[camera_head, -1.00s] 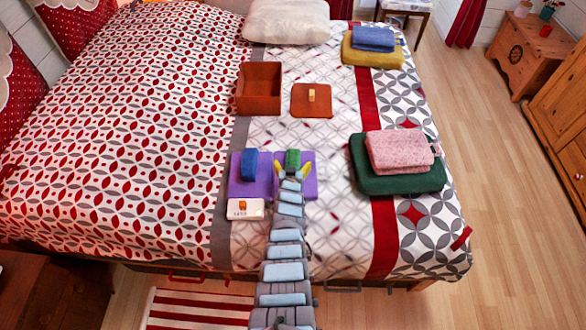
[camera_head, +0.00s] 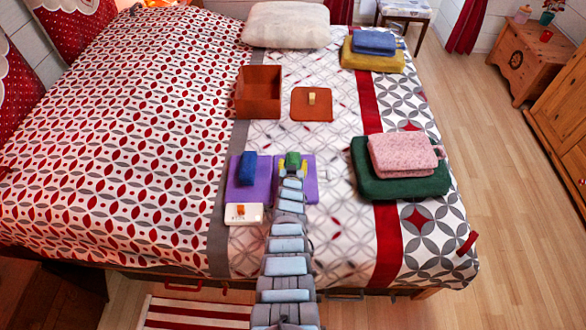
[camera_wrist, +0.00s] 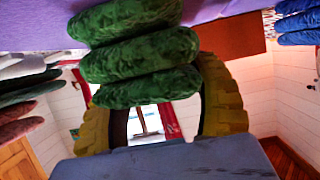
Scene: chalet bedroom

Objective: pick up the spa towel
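A green rolled towel (camera_head: 292,159) stands on a flat purple towel (camera_head: 309,180) near the bed's front. Which towel is the spa towel is not marked. My gripper (camera_head: 291,170) is at the green towel, its yellow fingers on either side. The wrist view shows the towel's stacked rolls (camera_wrist: 140,57) close up between the fingers (camera_wrist: 155,95). The right finger looks close against the towel's end; the left fingertip is hidden behind the rolls. Whether the fingers press on it is unclear. A blue rolled towel (camera_head: 248,168) stands left on another purple towel (camera_head: 234,188).
A small white box (camera_head: 233,216) lies left of my arm. Behind are an open brown box (camera_head: 259,92) and its lid (camera_head: 325,108). A pink towel (camera_head: 402,155) lies on a green one (camera_head: 375,186) at right. The bed between has free room.

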